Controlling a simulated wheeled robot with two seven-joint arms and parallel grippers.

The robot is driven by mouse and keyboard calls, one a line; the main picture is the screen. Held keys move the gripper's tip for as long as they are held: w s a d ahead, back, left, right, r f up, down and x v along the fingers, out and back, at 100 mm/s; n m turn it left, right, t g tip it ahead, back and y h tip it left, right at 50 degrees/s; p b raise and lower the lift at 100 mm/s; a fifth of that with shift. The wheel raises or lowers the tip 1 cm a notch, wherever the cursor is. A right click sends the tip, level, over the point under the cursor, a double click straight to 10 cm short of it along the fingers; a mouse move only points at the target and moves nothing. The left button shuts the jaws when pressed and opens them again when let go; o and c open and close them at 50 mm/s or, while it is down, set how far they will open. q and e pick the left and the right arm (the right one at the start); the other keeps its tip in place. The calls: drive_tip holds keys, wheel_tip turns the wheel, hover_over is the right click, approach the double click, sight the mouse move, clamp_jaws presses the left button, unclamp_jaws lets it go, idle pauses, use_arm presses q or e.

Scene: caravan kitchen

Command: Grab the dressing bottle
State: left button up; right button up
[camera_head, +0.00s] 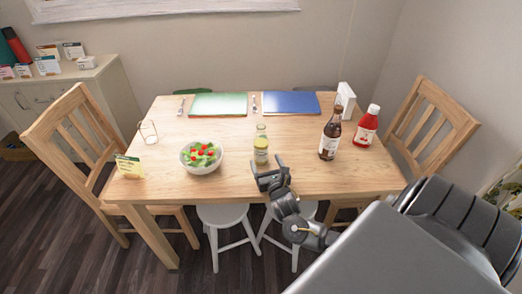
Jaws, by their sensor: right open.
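The dressing bottle (261,145) is a small clear bottle with pale yellow-green contents and a light cap. It stands upright on the wooden table (320,181), right of the salad bowl. My right gripper (266,172) is open and empty at the table's front edge. It is just in front of the bottle and slightly to its right. In this view its fingers come close to the bottle's base. I cannot tell whether they touch it. My left gripper does not show.
A white salad bowl (201,169) stands left of the bottle. A dark sauce bottle (330,136) and a red ketchup bottle (367,126) stand to the right. Green (219,104) and blue (291,104) mats lie at the back. White stools (222,214) and wooden chairs (432,122) surround the table.

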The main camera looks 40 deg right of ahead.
sight(263, 156)
drive_tip(key=shift+w+d, duration=0.1)
drive_tip(key=shift+w, duration=0.15)
drive_tip(key=x, duration=0.5)
drive_tip(key=shift+w+d, duration=0.1)
drive_tip(key=shift+w, duration=0.25)
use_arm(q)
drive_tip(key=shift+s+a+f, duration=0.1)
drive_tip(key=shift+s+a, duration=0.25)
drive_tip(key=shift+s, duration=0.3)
use_arm(e)
drive_tip(key=c, duration=1.2)
drive_tip(key=shift+r, duration=0.1)
drive_tip(key=shift+c, duration=0.5)
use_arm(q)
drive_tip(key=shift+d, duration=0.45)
use_arm(e)
drive_tip(key=shift+r, duration=0.1)
